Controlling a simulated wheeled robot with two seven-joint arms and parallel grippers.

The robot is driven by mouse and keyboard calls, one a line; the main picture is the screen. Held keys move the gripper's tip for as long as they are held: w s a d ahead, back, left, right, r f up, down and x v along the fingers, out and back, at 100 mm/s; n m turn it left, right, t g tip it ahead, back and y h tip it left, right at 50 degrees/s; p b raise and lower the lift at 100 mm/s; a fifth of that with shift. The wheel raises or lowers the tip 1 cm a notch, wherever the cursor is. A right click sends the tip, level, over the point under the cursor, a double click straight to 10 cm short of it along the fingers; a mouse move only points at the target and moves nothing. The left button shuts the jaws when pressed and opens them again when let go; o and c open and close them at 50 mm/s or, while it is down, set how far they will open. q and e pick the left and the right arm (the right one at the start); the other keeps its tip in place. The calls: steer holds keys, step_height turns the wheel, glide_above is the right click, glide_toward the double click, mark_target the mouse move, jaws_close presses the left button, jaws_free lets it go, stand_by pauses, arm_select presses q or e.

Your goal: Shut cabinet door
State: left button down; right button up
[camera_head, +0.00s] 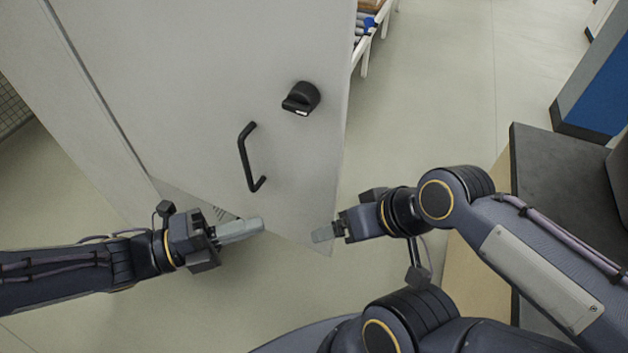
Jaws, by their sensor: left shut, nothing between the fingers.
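The cabinet door (200,110) is a light grey panel that fills the upper middle of the head view. My right gripper (318,236) shows at the door's lower right corner, pointing left. Its fingers are seen edge-on, and I cannot tell whether they are open or shut.
A white shelf or rack (368,45) with items stands behind the door's right edge. A dark-topped table (550,180) is at the right, with a blue and grey cabinet (592,90) behind it. Pale floor (440,90) is clear between the door and the table.

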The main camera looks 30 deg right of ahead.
arm_select(q)
steer(key=p, duration=0.2)
glide_toward(332, 189)
steer(key=s+d, duration=0.3)
steer(key=shift+w+d+p, duration=0.45)
steer(key=shift+w+d, duration=0.05)
steer(key=shift+d, duration=0.2)
steer(key=shift+w+d+p, duration=0.45)
steer(key=shift+w+d, duration=0.05)
steer(key=shift+d, duration=0.2)
